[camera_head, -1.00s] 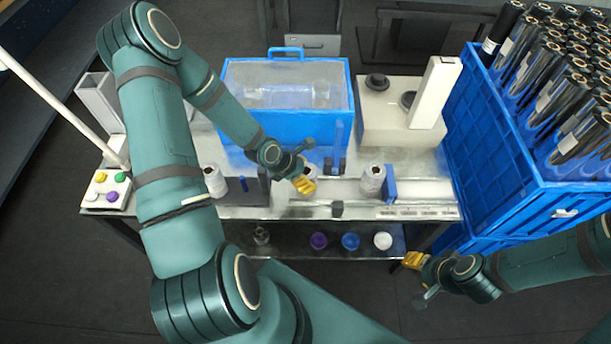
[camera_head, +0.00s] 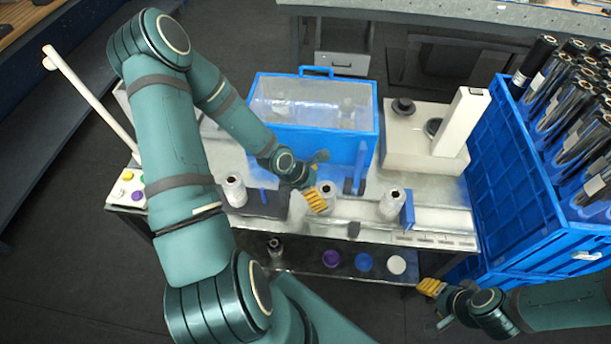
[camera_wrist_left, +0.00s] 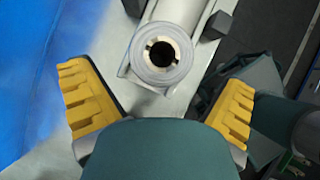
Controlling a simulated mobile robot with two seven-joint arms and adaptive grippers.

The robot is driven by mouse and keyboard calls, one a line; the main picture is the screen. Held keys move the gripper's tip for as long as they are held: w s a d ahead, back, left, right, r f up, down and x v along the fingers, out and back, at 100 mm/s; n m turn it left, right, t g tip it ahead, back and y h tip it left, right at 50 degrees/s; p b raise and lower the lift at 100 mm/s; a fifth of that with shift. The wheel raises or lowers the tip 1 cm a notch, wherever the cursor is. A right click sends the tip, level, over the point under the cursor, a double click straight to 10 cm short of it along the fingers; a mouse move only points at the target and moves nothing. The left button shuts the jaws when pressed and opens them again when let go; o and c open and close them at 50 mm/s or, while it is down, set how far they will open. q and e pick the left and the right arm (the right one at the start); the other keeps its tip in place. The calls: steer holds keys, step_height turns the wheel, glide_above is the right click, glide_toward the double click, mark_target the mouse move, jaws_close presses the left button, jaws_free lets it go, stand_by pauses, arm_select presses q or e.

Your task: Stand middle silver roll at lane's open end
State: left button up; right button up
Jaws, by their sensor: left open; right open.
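The middle silver roll (camera_head: 328,190) stands on the metal bench, partly behind my left gripper (camera_head: 316,200). In the left wrist view the roll (camera_wrist_left: 162,60) shows its dark round core, ahead of and between the yellow fingertips (camera_wrist_left: 157,103), which are wide apart with nothing held. Another silver roll (camera_head: 235,191) stands to the left beside a dark block, and a third (camera_head: 391,205) stands to the right beside a blue plate (camera_head: 407,212). A pale lane (camera_head: 368,219) runs along the bench front. My right gripper (camera_head: 431,288) is open and empty, off the bench's front right.
A blue bin with a clear top (camera_head: 314,120) stands behind the rolls. A white machine (camera_head: 430,150) is at the back right. A blue crate (camera_head: 510,180) of dark rolls is at the right. Coloured discs (camera_head: 364,262) lie on the lower shelf.

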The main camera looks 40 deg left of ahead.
arm_select(q)
steer(key=p+v, duration=0.3)
steer(key=v, duration=0.5)
steer(key=shift+d, duration=0.15)
steer(key=s+d+f+m+g, duration=0.1)
steer(key=d+f+m, duration=0.1)
steer(key=d+m, duration=0.8)
steer(key=s+d+f+m+g, duration=0.1)
steer(key=s+d+f+m, duration=0.1)
steer(key=d+m, duration=0.9)
steer(key=m, duration=0.4)
steer(key=shift+s+f+m+g+y, duration=0.2)
steer(key=shift+m+g+y, duration=0.1)
steer(key=shift+g, duration=0.1)
steer(key=shift+d, duration=0.1)
